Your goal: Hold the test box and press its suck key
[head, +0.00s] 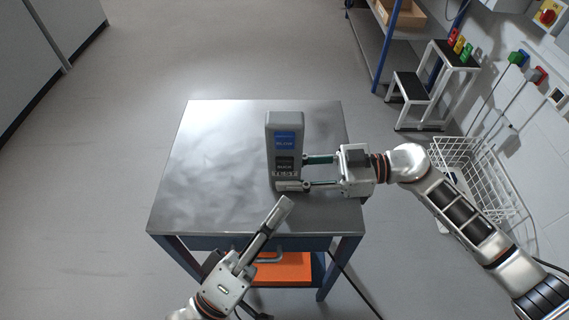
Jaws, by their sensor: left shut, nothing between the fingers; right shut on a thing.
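The test box (286,120) is a grey upright block on the metal table. A blue key marked like "BLOW" (285,142) is on its upper face. A dark key (284,163), its label too small to read surely, sits lower. My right gripper (290,172) comes from the right and is shut on the test box near its lower part. My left gripper (286,201) is shut and empty, its tips just below and in front of the box's base. I cannot tell whether those tips touch the box.
The metal table (205,165) is clear left of the box. An orange panel (283,268) shows beneath it. A white wire basket (470,165), a step stool (415,95) and a shelf (391,35) stand to the right. A black cable (352,280) hangs at the front right.

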